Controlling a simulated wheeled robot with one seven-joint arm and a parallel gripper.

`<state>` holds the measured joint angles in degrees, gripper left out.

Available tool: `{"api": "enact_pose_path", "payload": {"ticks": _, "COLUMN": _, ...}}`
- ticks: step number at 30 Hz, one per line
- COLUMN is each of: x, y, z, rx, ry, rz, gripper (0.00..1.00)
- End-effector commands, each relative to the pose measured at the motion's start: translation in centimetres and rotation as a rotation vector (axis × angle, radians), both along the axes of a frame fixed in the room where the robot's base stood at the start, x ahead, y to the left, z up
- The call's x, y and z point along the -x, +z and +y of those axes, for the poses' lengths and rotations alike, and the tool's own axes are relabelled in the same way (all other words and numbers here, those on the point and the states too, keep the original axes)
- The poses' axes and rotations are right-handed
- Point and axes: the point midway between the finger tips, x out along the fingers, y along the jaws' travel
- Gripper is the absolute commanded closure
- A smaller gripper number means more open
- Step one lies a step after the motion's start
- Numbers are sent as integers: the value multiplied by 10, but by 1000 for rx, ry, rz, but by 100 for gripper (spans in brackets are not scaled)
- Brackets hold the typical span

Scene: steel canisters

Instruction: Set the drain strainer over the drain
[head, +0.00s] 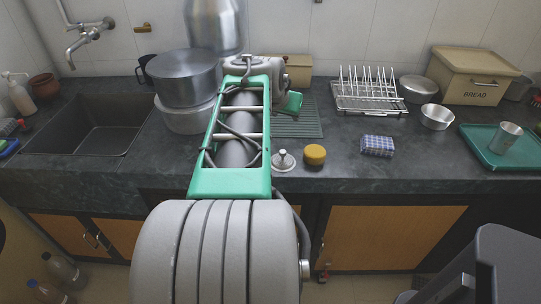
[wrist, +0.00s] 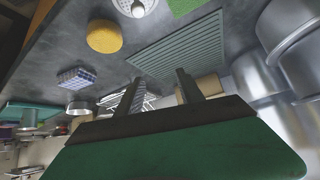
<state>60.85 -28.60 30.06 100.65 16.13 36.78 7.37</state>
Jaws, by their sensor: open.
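The drain strainer looks to be the small round metal piece with a knob (head: 283,160), lying on the dark counter near its front edge. It also shows at the top edge of the wrist view (wrist: 136,6), partly cut off. The sink (head: 84,128) is a dark basin at the left; I cannot make out the drain in it. My gripper (wrist: 158,78) is open, with nothing visible between its two dark fingers. In the head view, its green body shows beyond my arm, over the counter behind the strainer; its fingers are hidden there.
A yellow round item (head: 315,155) sits just right of the strainer, and a blue checked block (head: 377,146) farther right. A ridged green mat (head: 308,127) lies behind. Stacked metal pots (head: 184,78) stand between sink and arm. A dish rack (head: 368,97) stands behind.

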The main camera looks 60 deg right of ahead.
Motion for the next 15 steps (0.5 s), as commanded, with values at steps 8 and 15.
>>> {"api": "enact_pose_path", "payload": {"ticks": 8, "x": 17, "y": -41, "z": 66, "rx": -317, "ry": -44, "rz": 64, "gripper": 55}}
{"api": "enact_pose_path", "payload": {"ticks": 15, "x": 17, "y": -69, "z": 57, "rx": -333, "ry": -52, "rz": 64, "gripper": 55}}
